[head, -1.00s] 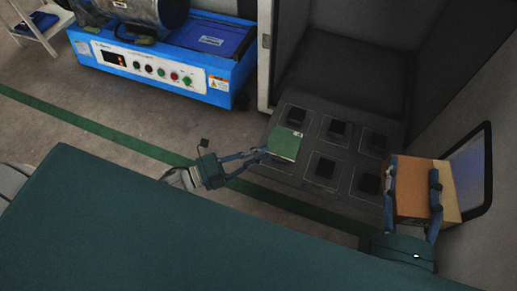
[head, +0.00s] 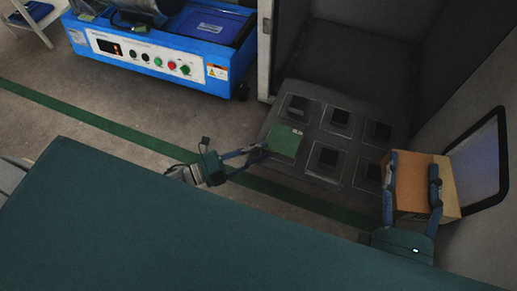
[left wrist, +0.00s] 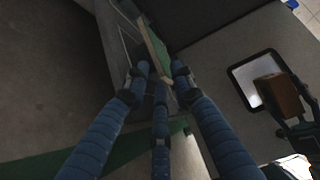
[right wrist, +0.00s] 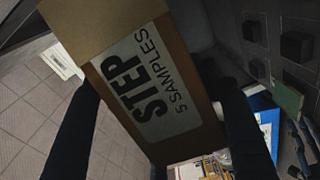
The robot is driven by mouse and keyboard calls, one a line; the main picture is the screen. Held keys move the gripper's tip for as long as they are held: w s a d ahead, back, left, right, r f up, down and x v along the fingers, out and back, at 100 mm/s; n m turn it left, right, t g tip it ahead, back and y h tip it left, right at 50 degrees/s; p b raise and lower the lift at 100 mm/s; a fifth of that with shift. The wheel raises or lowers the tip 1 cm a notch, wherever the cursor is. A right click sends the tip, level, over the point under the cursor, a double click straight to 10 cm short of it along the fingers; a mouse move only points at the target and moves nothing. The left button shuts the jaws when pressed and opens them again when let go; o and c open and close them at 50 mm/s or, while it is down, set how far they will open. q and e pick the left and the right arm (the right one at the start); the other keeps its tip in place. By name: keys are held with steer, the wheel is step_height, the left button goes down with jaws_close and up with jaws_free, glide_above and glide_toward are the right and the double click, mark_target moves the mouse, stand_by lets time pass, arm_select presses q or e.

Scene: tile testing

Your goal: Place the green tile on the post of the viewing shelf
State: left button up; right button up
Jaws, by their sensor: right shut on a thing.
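The green tile (head: 285,141) is at the near left corner of the shelf panel in the head view, over the spot of the near left post, which it hides. It also shows edge-on in the left wrist view (left wrist: 154,48). My left gripper (head: 262,152) has its fingertips at the tile's near left edge. I cannot tell whether they press on it or whether the tile rests on the post. The viewing shelf (head: 308,165) shows several dark square posts. My right gripper (head: 411,190) is shut on a brown box (head: 412,172), labelled "STEP 5 SAMPLES" in the right wrist view (right wrist: 150,85).
A dark green surface (head: 150,220) fills the foreground. A blue machine (head: 150,65) stands at the back left. The cabinet wall with a framed pane (head: 480,160) rises close to the right of the box. Open floor lies left of the shelf.

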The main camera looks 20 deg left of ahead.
arm_select(q)
steer(key=shift+r, duration=0.15)
arm_select(e)
steer(key=shift+r, duration=0.35)
